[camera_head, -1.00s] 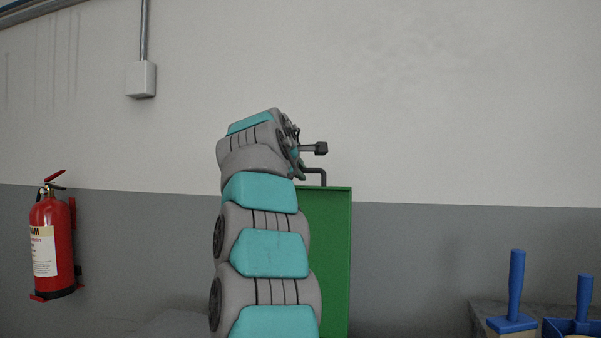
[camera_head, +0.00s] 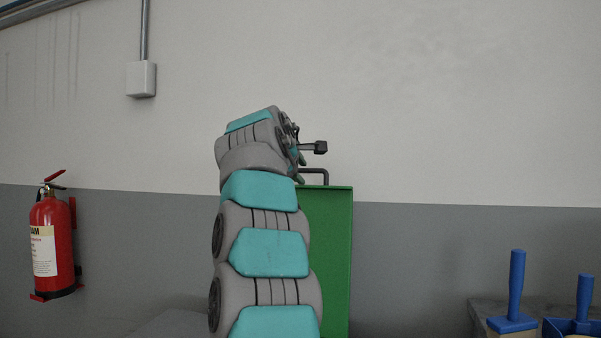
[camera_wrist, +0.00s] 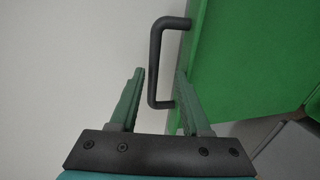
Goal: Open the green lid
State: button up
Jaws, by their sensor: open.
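The green lid (camera_head: 335,260) stands upright behind my arm in the head view, its left part hidden by the arm. It fills the upper right of the wrist view (camera_wrist: 245,65). A black bar handle (camera_head: 326,176) sticks up from its top edge; it also shows in the wrist view (camera_wrist: 153,62). My gripper (camera_wrist: 159,72) is open, its two green fingers on either side of the handle's bar, with gaps visible. The fingertips reach about the middle of the bar. In the head view the gripper is mostly hidden behind my wrist.
A red fire extinguisher (camera_head: 52,245) hangs on the wall at left. At the lower right, blue-handled tools (camera_head: 515,290) stand on a grey surface (camera_head: 482,315). The wall area right of the lid is clear.

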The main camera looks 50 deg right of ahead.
jog(key=v, duration=0.7)
jog(key=shift+a+b, duration=0.2)
jog(key=shift+b, duration=0.2)
jog(key=w+a+f+y, duration=0.2)
jog(key=a+f+y, duration=0.6)
jog(key=a+f, duration=1.75)
jog(key=s+a+f+m+g+y, duration=0.2)
jog(key=s+a+f+g, duration=0.1)
jog(key=s+a+f, duration=0.6)
jog(key=s+a+f+m+g+y, duration=0.2)
jog(key=s+a+f, duration=0.7)
jog(key=s+f, duration=0.9)
jog(key=shift+s+a+f+m+g+y, duration=0.2)
jog(key=shift+s+a+m+g+y, duration=0.15)
jog(key=shift+g, duration=0.75)
jog(key=shift+s+d, duration=0.1)
jog(key=shift+s, duration=0.05)
